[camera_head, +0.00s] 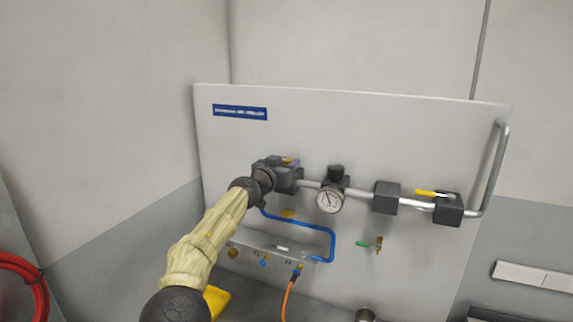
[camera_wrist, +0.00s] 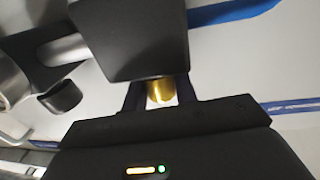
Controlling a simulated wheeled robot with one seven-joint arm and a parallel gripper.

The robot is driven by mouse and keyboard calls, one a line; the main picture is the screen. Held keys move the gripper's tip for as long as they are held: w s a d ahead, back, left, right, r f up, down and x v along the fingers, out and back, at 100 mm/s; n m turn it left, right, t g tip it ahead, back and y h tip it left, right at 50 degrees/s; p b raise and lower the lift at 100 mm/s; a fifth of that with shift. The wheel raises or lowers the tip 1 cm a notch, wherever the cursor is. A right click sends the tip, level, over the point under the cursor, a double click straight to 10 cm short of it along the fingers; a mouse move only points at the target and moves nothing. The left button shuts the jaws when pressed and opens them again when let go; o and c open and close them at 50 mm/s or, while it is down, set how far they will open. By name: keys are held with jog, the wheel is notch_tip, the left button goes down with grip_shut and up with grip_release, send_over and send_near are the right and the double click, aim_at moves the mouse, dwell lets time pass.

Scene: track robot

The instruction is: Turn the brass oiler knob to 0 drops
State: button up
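The brass oiler knob (camera_wrist: 161,91) shows in the wrist view as a short gold cylinder against a dark block (camera_wrist: 135,35). My gripper (camera_wrist: 160,98) has one dark finger on each side of the knob. The knob nearly fills the space between the fingers; I cannot tell if both touch it. In the head view my gripper (camera_head: 276,176) is at the dark block at the left end of the pipe, and a bit of brass (camera_head: 289,161) shows at the block's top. The drop markings are not readable.
A pressure gauge (camera_head: 330,200), a dark block (camera_head: 387,197) and a yellow-handled valve (camera_head: 447,208) sit along the pipe to the right. A blue hose (camera_head: 333,245) loops below. A green-handled tap (camera_head: 363,244) is lower right.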

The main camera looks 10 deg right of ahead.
jog(key=shift+a, duration=0.15)
jog(key=shift+b, duration=0.3)
jog(key=shift+w+a+t+y, duration=0.1)
jog(key=shift+t+y, duration=0.2)
jog(key=shift+y, duration=0.1)
jog(key=n+y+b, duration=0.1)
jog(key=b, duration=0.2)
jog(key=shift+f+t, duration=0.1)
jog(key=shift+t, duration=0.3)
jog(key=shift+d+n+t+y+b, duration=0.3)
jog(key=shift+n+t+y+b, duration=0.3)
jog(key=shift+n+y+b, duration=0.45)
jog(key=shift+r+n+t+y+b, duration=0.2)
jog(key=shift+n+t+y+b, duration=0.15)
jog(key=shift+n+y, duration=0.5)
jog(key=shift+r+n+t+y+b, duration=0.15)
jog(key=shift+n+t+y+b, duration=0.2)
jog(key=shift+y, duration=0.75)
jog(key=n+y+p, duration=0.3)
jog(key=y, duration=0.1)
jog(key=shift+r+y+p, duration=0.15)
jog(key=shift+y+p, duration=0.2)
jog(key=shift+y, duration=0.05)
jog(key=shift+n+y+p, duration=0.55)
jog(key=shift+y+p, duration=0.25)
jog(key=shift+p, duration=0.15)
jog(key=shift+a+f+n+y+p, duration=0.1)
jog(key=shift+f+n+y+p, duration=0.3)
jog(key=shift+y+p, duration=0.15)
